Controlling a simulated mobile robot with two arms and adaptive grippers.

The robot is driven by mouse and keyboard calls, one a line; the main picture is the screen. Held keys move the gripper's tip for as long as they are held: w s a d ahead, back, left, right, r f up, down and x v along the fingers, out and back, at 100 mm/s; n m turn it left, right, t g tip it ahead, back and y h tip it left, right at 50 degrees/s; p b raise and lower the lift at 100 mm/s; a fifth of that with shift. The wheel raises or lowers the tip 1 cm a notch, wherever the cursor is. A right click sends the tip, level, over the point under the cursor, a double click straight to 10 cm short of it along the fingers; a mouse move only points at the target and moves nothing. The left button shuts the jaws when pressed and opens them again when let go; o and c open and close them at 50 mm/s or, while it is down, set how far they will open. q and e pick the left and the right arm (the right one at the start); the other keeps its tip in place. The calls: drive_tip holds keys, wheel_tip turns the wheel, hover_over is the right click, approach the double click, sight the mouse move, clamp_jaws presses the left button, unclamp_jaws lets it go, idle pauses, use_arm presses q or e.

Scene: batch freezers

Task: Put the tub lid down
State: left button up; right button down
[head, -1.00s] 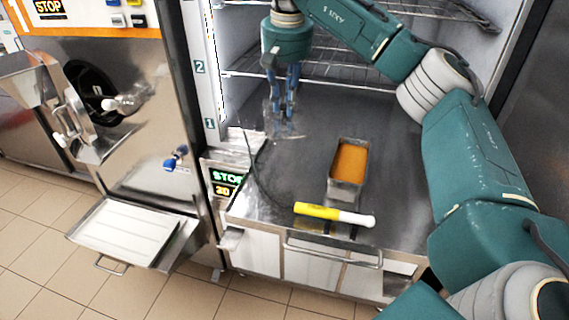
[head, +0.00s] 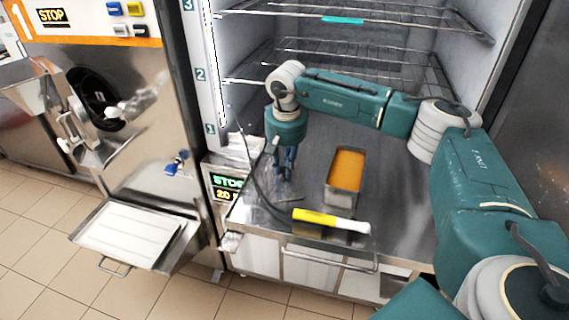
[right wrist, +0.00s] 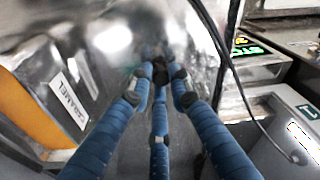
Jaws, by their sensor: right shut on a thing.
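My right gripper (head: 287,176) points down over the steel counter, left of the tub, with its blue fingers shut on the tub lid (head: 262,196). The lid is clear and hard to make out against the steel; it appears tilted, low by the counter. I cannot tell whether it touches the counter. The steel tub (head: 343,200), filled with orange gelato, stands open on the counter. In the right wrist view, the fingers (right wrist: 158,75) meet in the middle, and the tub's labelled side (right wrist: 68,100) is at the left. My left gripper is out of view.
A yellow and white stick-like tool (head: 330,220) lies near the counter's front edge, before the tub. A dark cable (head: 256,180) curves beside the gripper. The open freezer cabinet with wire shelves (head: 340,70) is behind. Clear counter lies right of the tub.

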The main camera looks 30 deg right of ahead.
sight(285, 180)
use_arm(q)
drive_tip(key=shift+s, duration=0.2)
use_arm(e)
drive_tip(key=c, duration=1.7)
unclamp_jaws()
drive_tip(key=shift+c, duration=0.2)
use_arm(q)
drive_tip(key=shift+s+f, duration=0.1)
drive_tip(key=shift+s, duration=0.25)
use_arm(e)
drive_tip(key=shift+o, duration=0.6)
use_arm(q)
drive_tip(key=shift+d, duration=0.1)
use_arm(e)
drive_tip(key=shift+r, duration=0.3)
use_arm(q)
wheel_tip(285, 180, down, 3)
drive_tip(key=b, duration=0.3)
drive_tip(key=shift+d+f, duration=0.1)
use_arm(e)
wheel_tip(285, 180, up, 11)
drive_tip(key=s, duration=0.1)
drive_tip(key=shift+s+a+r, duration=0.2)
drive_tip(key=shift+s+a, duration=0.15)
